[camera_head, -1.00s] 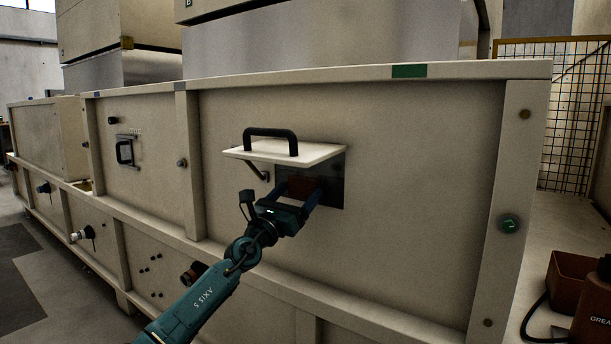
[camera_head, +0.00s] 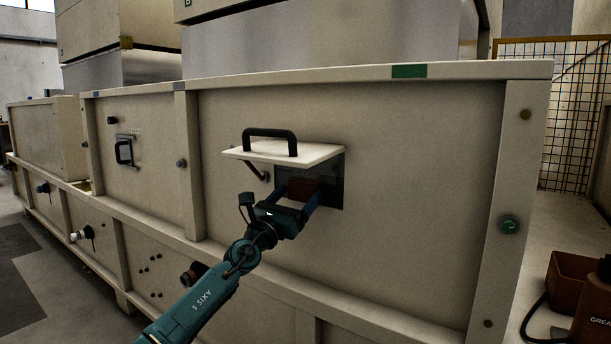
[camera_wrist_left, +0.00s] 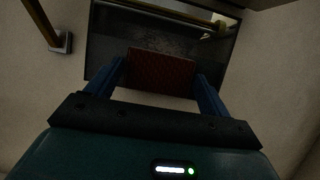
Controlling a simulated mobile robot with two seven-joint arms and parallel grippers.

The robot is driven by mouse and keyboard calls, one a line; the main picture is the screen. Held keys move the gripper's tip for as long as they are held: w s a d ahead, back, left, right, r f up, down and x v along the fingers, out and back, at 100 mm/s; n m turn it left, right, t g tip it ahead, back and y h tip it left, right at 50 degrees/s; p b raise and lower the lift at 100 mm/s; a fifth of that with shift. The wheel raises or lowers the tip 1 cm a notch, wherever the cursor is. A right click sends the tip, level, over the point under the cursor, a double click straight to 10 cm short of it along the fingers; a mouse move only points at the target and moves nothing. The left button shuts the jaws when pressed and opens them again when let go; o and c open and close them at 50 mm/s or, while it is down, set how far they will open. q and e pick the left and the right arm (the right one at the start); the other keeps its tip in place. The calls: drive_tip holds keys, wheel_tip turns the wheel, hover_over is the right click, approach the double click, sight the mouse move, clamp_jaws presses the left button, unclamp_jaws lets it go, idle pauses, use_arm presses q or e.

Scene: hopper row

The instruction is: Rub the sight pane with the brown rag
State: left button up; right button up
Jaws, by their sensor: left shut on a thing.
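The sight pane (camera_head: 334,190) is a dark glossy rectangle in the cream panel, under a raised cream flap (camera_head: 285,152) with a black handle. In the left wrist view the pane (camera_wrist_left: 105,45) spans the top middle. My left gripper (camera_head: 304,194) is shut on the brown rag (camera_head: 302,188), a reddish-brown block held in front of the pane. The rag (camera_wrist_left: 161,68) sits between the blue fingers in the left wrist view and covers part of the pane. I cannot tell whether it touches the glass. My right gripper is not in view.
A stay arm (camera_head: 257,171) props the flap on its left. A closed handled flap (camera_head: 125,151) is farther left on the panel. A brown bin (camera_head: 568,278) and a grease bottle (camera_head: 594,308) stand at the lower right. The panel right of the pane is clear.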

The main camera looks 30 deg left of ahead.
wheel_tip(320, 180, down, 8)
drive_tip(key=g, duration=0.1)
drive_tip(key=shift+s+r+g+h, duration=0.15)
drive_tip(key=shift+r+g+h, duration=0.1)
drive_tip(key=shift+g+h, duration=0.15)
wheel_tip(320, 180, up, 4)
drive_tip(key=p, duration=0.5)
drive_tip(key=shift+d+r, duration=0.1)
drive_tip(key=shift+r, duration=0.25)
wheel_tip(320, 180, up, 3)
drive_tip(key=p, duration=0.2)
drive_tip(key=shift+p, duration=0.3)
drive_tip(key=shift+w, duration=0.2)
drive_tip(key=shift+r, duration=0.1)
